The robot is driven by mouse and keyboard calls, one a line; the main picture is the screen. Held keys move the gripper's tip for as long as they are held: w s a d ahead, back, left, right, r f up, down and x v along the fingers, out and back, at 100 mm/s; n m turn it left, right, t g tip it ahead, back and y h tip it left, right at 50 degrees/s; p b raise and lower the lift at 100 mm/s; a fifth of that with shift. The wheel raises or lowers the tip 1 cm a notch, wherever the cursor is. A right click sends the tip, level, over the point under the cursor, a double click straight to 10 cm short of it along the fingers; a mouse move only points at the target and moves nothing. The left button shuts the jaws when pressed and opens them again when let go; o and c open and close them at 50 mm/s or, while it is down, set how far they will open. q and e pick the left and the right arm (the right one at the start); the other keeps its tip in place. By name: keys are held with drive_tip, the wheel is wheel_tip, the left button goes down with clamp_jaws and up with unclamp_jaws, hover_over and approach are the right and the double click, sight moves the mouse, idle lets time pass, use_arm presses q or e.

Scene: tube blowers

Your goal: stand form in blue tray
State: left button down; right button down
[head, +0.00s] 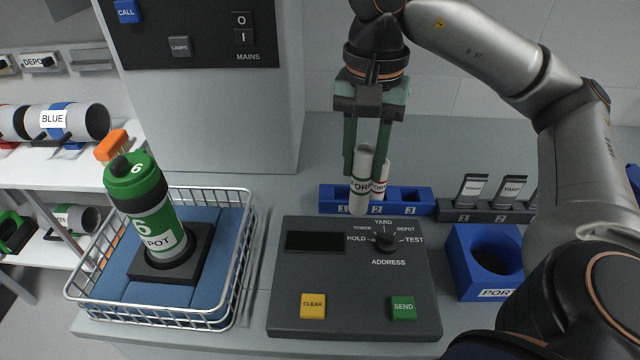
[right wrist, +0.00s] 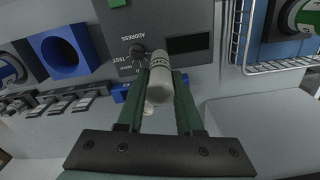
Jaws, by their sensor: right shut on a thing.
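The blue tray (head: 410,207) is a low block on the counter with places numbered 1, 2 and 3. My right gripper (head: 366,150) points down over it, shut on a white rolled form (head: 360,190) with a green band. The form is nearly upright, and its lower end covers part of the tray's front face between 1 and 2. A second form (head: 381,180), with red lettering, stands in the tray at place 2, just behind and right of it. The held form (right wrist: 161,72) also shows between the fingers in the right wrist view. My left gripper is not in view.
A grey console (head: 350,320) with a dial and buttons lies in front of the tray. A grey rack (head: 480,213) with labelled tags and a blue port block (head: 462,265) are to the right. A wire basket (head: 237,250) holding a green canister (head: 147,215) is left.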

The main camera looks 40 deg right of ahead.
drive_tip(key=w+d+f, duration=0.7)
drive_tip(key=w+f, duration=0.4)
drive_tip(key=f, duration=0.2)
drive_tip(key=shift+w+d+b, duration=0.15)
drive_tip(key=shift+d+b, duration=0.15)
drive_tip(key=shift+b, duration=0.05)
drive_tip(key=shift+f, duration=0.15)
drive_tip(key=c, duration=0.6)
unclamp_jaws()
drive_tip(key=shift+o, duration=0.2)
wheel_tip(320, 180, up, 12)
drive_tip(key=shift+r+p, duration=0.25)
drive_tip(key=shift+p, duration=0.2)
